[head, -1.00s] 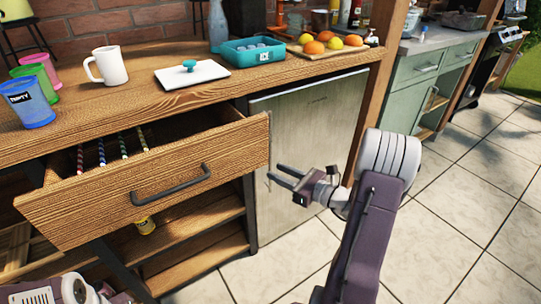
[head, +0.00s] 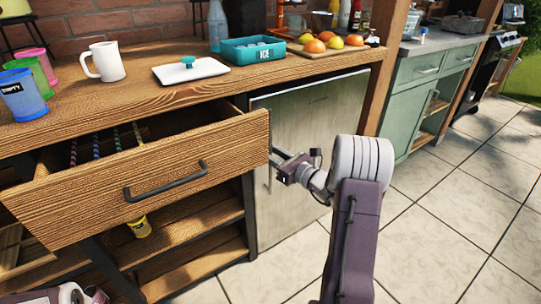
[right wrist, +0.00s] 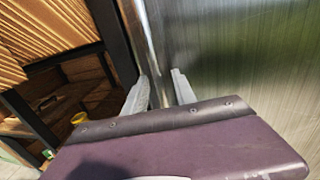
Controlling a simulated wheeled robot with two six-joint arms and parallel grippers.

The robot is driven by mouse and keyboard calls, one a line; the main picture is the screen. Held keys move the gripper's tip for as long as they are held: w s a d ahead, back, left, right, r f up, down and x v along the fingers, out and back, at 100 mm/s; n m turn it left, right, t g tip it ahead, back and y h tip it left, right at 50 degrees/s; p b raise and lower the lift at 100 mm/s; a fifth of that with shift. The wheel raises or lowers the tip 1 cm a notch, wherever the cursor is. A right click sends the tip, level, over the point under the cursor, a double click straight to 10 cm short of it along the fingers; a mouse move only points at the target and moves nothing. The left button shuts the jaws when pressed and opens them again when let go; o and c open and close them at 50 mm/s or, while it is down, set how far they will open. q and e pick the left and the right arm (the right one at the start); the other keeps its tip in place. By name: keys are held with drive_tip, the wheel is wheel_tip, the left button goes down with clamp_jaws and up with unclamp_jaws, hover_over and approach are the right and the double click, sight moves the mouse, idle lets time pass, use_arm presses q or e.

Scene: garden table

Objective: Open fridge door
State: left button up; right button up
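The fridge (head: 310,150) is a low stainless-steel unit under the wooden counter. Its door looks closed or nearly so. A thin vertical handle (right wrist: 149,45) runs along the door's left side in the right wrist view. My right gripper (head: 275,165) is at this handle beside the open drawer. In the right wrist view its two fingers (right wrist: 160,92) are apart, with the handle bar between them. I see no clear contact on both sides. My left gripper is not in view; only part of my left arm shows at the bottom left corner.
The wooden drawer (head: 150,185) is pulled out left of the fridge, its right corner close to my right gripper. Open shelves (head: 190,235) with a yellow item lie below it. Tiled floor (head: 430,225) is clear to the right.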

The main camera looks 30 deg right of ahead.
clamp_jaws()
idle(1.4)
